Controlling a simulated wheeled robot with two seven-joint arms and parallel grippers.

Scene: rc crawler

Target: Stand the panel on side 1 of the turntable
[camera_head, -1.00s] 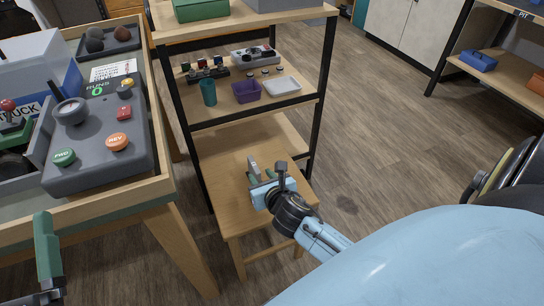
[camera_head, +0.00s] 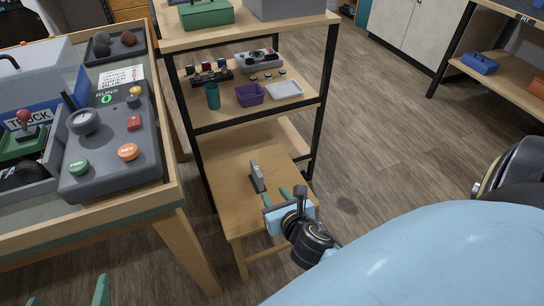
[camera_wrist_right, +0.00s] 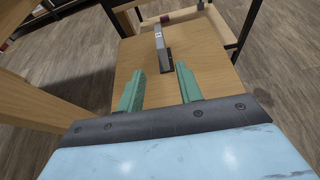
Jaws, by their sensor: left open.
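A grey upright piece with a darker foot, which may be the panel (camera_head: 257,176), stands on a wooden stool (camera_head: 228,212). My right gripper (camera_head: 292,192) is open and empty over the stool, on the near right side of the piece and apart from it. In the right wrist view the piece (camera_wrist_right: 160,44) stands ahead of the green fingers (camera_wrist_right: 160,72), lined up with the gap between them. My left gripper (camera_head: 82,294) is open at the bottom left edge, with only its green fingertips showing. I cannot make out a turntable.
A shelf rack (camera_head: 243,118) behind the stool carries a teal cup, a purple bin and small parts.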

